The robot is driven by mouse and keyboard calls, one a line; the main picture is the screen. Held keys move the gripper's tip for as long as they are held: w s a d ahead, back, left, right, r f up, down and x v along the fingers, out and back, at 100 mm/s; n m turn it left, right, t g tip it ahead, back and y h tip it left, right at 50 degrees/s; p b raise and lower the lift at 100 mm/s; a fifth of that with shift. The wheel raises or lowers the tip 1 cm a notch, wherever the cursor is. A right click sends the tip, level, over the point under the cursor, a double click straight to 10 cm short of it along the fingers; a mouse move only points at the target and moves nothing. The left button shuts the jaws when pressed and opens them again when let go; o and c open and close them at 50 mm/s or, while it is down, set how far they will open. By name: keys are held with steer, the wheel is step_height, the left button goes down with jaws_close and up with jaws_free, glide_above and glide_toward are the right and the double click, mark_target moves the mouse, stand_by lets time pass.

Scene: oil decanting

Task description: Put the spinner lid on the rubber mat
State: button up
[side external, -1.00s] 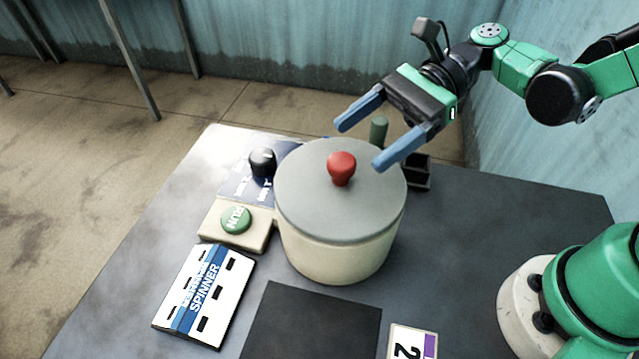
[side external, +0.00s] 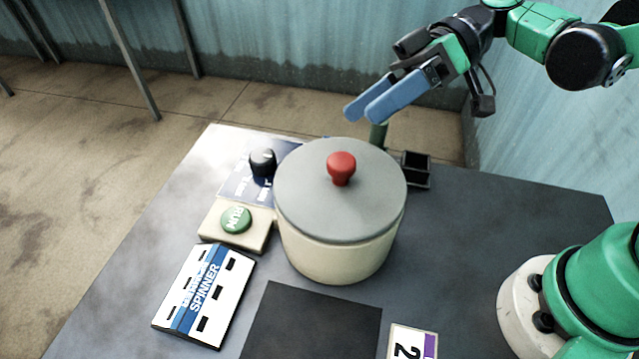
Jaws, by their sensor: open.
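The spinner lid (side external: 310,205) is a grey disc with a red knob (side external: 341,168) on top. It lies on the cream round spinner pot (side external: 345,258) in the middle of the table. The rubber mat is a dark, bare square (side external: 312,325) in front of the pot, at the bottom of the view. My gripper (side external: 360,113) has blue fingers, is open and empty, and is above and behind the lid, apart from the knob. Its fingers partly overlap in this view.
A green run button (side external: 236,219) and a black dial (side external: 263,162) stand left of the pot. A spinner sign (side external: 203,294) lies front left, and a card with a 2 (side external: 412,343) lies right of the mat. A green post (side external: 378,135) and a small black box (side external: 416,169) stand behind.

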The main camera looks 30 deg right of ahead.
mark_target(329, 172)
steer(key=n, duration=0.5)
steer(key=shift+n, duration=0.4)
steer(key=shift+f+n, duration=0.2)
steer(key=shift+n, duration=0.9)
step_height(329, 172, down, 4)
steer(key=shift+f, duration=0.25)
steer(key=x, duration=0.5)
steer(key=shift+a+f, duration=0.2)
steer(key=shift+a, duration=0.15)
jaws_close()
